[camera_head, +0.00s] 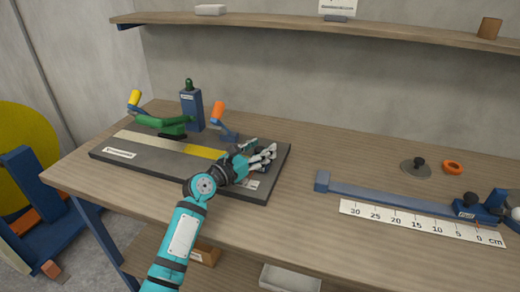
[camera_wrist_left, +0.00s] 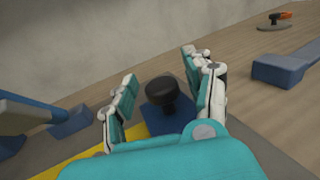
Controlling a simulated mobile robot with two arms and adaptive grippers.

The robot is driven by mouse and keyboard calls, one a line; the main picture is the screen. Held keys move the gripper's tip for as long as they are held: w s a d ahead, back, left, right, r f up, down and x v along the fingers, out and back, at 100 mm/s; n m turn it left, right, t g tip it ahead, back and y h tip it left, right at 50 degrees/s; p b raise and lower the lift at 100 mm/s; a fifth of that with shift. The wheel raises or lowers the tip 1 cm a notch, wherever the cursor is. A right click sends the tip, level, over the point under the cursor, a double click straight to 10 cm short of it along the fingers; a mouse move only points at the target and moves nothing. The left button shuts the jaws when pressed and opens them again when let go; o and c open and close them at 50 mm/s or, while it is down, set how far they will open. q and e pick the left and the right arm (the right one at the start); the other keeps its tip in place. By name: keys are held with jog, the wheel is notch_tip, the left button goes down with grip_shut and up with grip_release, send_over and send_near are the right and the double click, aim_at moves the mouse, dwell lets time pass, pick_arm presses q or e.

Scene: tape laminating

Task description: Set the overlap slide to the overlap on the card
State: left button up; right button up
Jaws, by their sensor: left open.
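The measuring rail (camera_head: 390,198) lies on the bench at right, behind a white centimetre scale (camera_head: 420,222). A blue slide (camera_head: 477,213) with a black knob sits at its right end, close to the 0 mark. A white card (camera_head: 338,6) is cut off at the top edge; its text is unreadable. My left gripper (camera_head: 268,156) is open over the right end of the dark board, far left of the slide. In the left wrist view, a black knob (camera_wrist_left: 161,91) on a blue block (camera_wrist_left: 168,122) stands between its open fingers (camera_wrist_left: 160,95). My right gripper is out of view.
The dark board (camera_head: 108,154) carries a yellow strip (camera_head: 205,151).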

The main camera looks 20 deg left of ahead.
pick_arm(q)
grip_shut()
jog(key=shift+f, duration=0.1)
jog(key=shift+w+a+f, duration=0.1)
jog(key=shift+w+a, duration=0.05)
jog(key=shift+a, duration=1.8)
jog(key=c, duration=0.6)
grip_release()
jog(key=o, duration=0.6)
jog(key=shift+s+a+r, duration=0.1)
jog(key=shift+s+r, duration=0.1)
jog(key=shift+s, duration=0.05)
jog(key=shift+w, duration=0.1)
jog(key=v, duration=1.2)
